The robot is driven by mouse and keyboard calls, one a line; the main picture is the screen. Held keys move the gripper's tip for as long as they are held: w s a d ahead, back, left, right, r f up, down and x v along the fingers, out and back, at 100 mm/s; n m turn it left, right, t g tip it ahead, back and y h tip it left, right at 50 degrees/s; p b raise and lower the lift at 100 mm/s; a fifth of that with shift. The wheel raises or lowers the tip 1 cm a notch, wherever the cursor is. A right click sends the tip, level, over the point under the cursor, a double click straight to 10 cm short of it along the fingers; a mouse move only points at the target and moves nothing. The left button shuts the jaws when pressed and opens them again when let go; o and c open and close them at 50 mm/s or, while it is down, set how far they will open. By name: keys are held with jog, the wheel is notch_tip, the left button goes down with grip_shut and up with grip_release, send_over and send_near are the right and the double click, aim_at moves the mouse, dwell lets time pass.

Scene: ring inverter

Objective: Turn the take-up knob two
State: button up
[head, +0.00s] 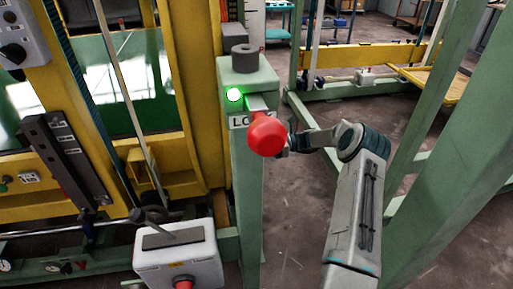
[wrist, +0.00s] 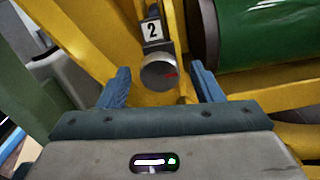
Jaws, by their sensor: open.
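The take-up knob two (wrist: 152,77) is a round dark knob with a grey rim and a red mark toward its right side. It sits below a plate (wrist: 152,29) marked "2" in the wrist view. My gripper (wrist: 159,68) is open, with one blue finger on each side of the knob. Gaps show between the knob and both fingers, so they do not touch it. How far the knob lies beyond the fingertips is hard to tell. In the head view the red ball and green post hide most of my gripper, and I cannot make out the knob there.
A green post (head: 246,190) with a lit green lamp (head: 235,95) and a red ball handle (head: 268,135) stands beside my arm. A yellow frame (wrist: 100,50) and a green roller (wrist: 265,35) lie around the knob. A grey control box (head: 180,262) is at lower left.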

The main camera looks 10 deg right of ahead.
jog(key=c, duration=1)
jog(key=shift+f+n, duration=0.1)
jog(key=shift+n, duration=0.3)
